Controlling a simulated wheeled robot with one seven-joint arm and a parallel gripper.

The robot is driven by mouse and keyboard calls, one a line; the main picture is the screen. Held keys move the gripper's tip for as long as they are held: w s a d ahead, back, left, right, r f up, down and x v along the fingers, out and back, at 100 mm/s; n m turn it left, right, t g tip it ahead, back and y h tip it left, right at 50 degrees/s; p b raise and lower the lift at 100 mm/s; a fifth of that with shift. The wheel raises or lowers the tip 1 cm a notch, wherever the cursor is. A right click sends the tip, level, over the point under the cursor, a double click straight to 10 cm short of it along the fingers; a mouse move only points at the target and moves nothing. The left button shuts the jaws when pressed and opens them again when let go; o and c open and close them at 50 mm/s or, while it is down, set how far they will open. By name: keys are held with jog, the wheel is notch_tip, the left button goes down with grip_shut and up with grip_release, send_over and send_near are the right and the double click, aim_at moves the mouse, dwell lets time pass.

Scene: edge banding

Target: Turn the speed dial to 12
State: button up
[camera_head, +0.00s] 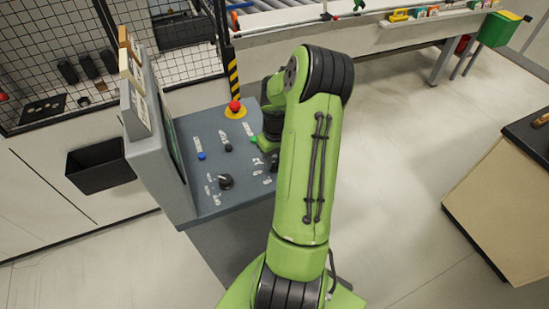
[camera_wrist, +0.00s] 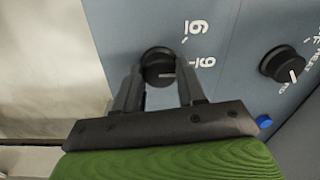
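In the wrist view a black round knob (camera_wrist: 158,66) with a white pointer line sits on the blue-grey panel, with white numbers beside it on the right. It appears to be the speed dial. The pointer line points to the right in that view. My gripper (camera_wrist: 158,76) straddles the knob, one dark finger on each side. I cannot tell whether the fingers press on it or stand just clear. In the head view my green arm hides most of the gripper and this dial.
A second black dial (camera_wrist: 285,64) with lettering is nearby, also seen in the head view (camera_head: 226,181). A blue button (camera_wrist: 264,121), a red emergency stop (camera_head: 235,106) and other controls share the panel. A screen housing (camera_head: 150,125) rises at the panel's left edge.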

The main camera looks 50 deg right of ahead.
jog(key=shift+c, duration=1)
jog(key=shift+m, duration=0.3)
jog(key=m+b, duration=0.1)
jog(key=m, duration=0.2)
jog(key=shift+m, duration=0.3)
jog(key=shift+m+b, duration=0.85)
jog(key=shift+m, duration=1.45)
jog(key=o, duration=1.1)
jog(key=shift+c, duration=0.2)
